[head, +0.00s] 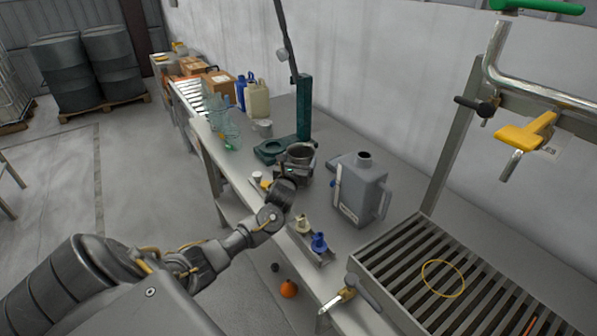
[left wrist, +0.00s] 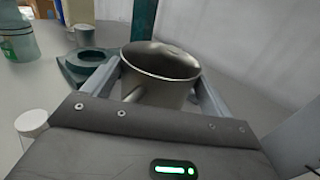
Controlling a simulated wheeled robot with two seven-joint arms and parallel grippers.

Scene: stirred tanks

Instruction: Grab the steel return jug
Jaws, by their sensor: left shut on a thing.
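The steel return jug (head: 300,151) stands on the grey bench, upright with its round mouth open at the top. In the left wrist view the jug (left wrist: 160,72) sits between the two fingers, and its lower part is hidden by the gripper body. My left gripper (head: 297,165) reaches over the bench from the front and is shut on the jug. It also shows in the left wrist view (left wrist: 162,88), with a finger on each side of the jug. My right gripper is not in view.
A green stand (head: 303,110) rises just behind the jug. A grey canister (head: 362,190) stands to the right, and a small rack with a blue-capped item (head: 319,242) in front. A slatted drain grate (head: 400,262) lies at the right. Clear bottles (head: 229,128) stand farther left.

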